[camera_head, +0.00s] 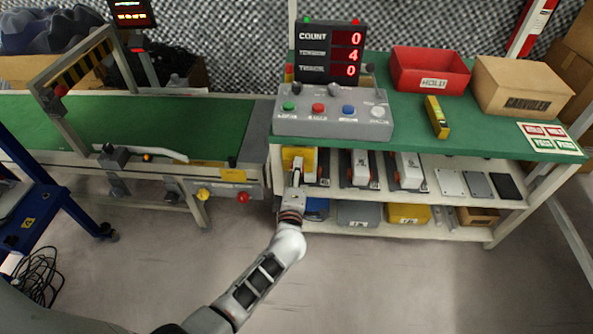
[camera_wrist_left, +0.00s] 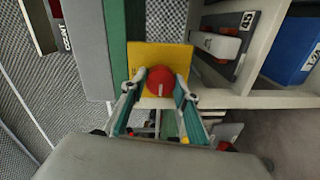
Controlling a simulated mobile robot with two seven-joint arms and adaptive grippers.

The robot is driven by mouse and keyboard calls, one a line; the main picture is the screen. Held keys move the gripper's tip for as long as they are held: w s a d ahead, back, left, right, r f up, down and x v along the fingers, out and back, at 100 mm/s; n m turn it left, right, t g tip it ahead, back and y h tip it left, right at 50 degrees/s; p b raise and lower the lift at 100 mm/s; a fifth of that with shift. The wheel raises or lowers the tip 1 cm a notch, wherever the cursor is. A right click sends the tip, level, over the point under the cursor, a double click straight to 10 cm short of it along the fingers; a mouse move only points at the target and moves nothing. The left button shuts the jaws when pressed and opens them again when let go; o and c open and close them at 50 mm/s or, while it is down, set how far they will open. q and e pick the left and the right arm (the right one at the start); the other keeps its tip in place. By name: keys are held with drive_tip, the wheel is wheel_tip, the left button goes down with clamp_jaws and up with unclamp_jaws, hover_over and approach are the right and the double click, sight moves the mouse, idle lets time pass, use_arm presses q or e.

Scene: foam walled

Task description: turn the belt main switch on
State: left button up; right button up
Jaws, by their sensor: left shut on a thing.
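The belt main switch is a red knob (camera_wrist_left: 160,80) on a yellow plate (camera_wrist_left: 176,56), seen in the left wrist view. The plate (camera_head: 308,157) also shows in the head view, under the front edge of the green-topped bench, partly hidden by my gripper. My left gripper (camera_head: 296,174) reaches up to the plate. In the left wrist view its two fingers (camera_wrist_left: 158,88) are closed on the two sides of the red knob. The knob's handle angle cannot be told. My right gripper is in neither view.
The green bench (camera_head: 400,130) carries a grey button box (camera_head: 333,125), a counter display (camera_head: 330,52), a red bin (camera_head: 430,73) and a cardboard box (camera_head: 520,87). Shelves with devices lie below. A green conveyor (camera_head: 150,125) stands left.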

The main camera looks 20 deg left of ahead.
use_arm(q)
drive_tip(key=shift+d, duration=0.1)
drive_tip(key=o, duration=1.1)
drive_tip(key=v, duration=0.7)
drive_tip(key=shift+s, duration=0.25)
